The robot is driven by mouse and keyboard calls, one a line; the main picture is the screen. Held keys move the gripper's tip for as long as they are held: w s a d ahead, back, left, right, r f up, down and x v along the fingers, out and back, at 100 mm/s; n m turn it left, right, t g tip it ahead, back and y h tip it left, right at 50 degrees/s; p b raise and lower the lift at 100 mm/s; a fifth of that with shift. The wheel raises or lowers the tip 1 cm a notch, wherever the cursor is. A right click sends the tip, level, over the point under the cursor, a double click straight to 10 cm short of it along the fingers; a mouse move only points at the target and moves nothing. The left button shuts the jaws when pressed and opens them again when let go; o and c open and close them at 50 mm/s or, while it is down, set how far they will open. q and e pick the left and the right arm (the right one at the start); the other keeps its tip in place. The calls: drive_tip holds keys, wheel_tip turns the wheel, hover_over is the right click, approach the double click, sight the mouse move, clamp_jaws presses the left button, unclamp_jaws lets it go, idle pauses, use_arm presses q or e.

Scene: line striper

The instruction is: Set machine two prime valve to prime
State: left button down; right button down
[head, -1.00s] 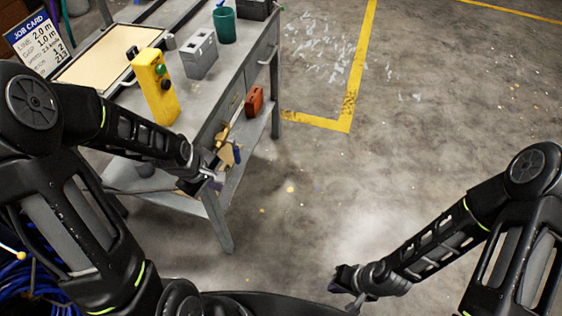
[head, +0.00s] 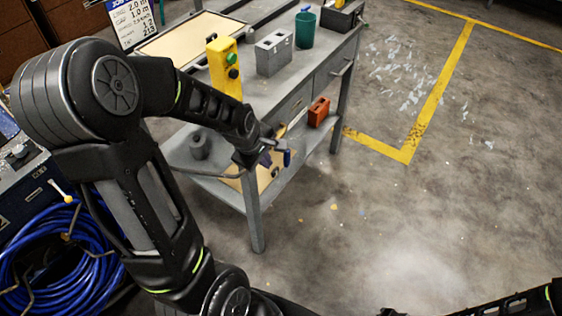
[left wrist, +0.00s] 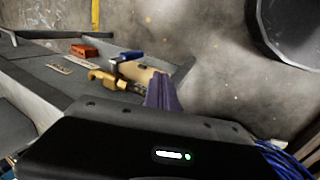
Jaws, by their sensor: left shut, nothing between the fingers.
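A brass valve (left wrist: 104,78) with a blue lever handle (left wrist: 126,58) shows in the left wrist view, just left of and beyond my fingers. The blue handle also shows in the head view (head: 287,158), at the cart's near side. My left gripper (head: 267,154) is shut and empty beside the valve. In the left wrist view its dark purple fingers (left wrist: 161,92) point toward the valve area; I cannot tell whether they touch it. In the head view the gripper hides most of the valve body.
A grey metal cart (head: 255,215) carries a yellow control box (head: 223,66), a grey block (head: 273,54) and a green cup (head: 304,28). An orange-red box (head: 318,112) sits lower down. A blue hose coil (head: 50,255) lies at the left. The floor on the right is clear.

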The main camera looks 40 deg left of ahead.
sight(287, 155)
use_arm(q)
drive_tip(key=w+f, duration=0.7)
drive_tip(key=shift+f+b, duration=0.35)
